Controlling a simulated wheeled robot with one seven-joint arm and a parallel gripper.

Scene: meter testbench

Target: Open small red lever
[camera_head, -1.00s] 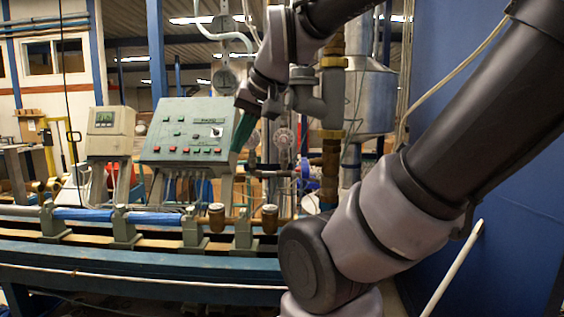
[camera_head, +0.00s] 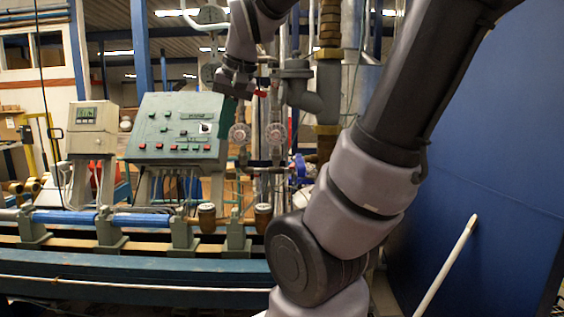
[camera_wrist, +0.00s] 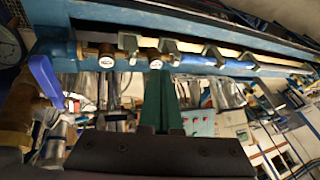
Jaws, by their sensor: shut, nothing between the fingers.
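A small red part (camera_head: 261,93), which looks like the red lever, shows in the head view at the pipework, just right of my gripper (camera_head: 236,86). I cannot tell whether they touch. In the wrist view the green fingers of my gripper (camera_wrist: 162,95) are together with nothing between them. They point toward the bench pipe line. The red lever cannot be made out in the wrist view.
A blue lever (camera_wrist: 44,80) on a brass valve is at the left of the wrist view. A green control panel (camera_head: 178,130) and a beige meter box (camera_head: 94,128) stand over the blue bench (camera_head: 130,268). A blue wall (camera_head: 490,180) closes the right side.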

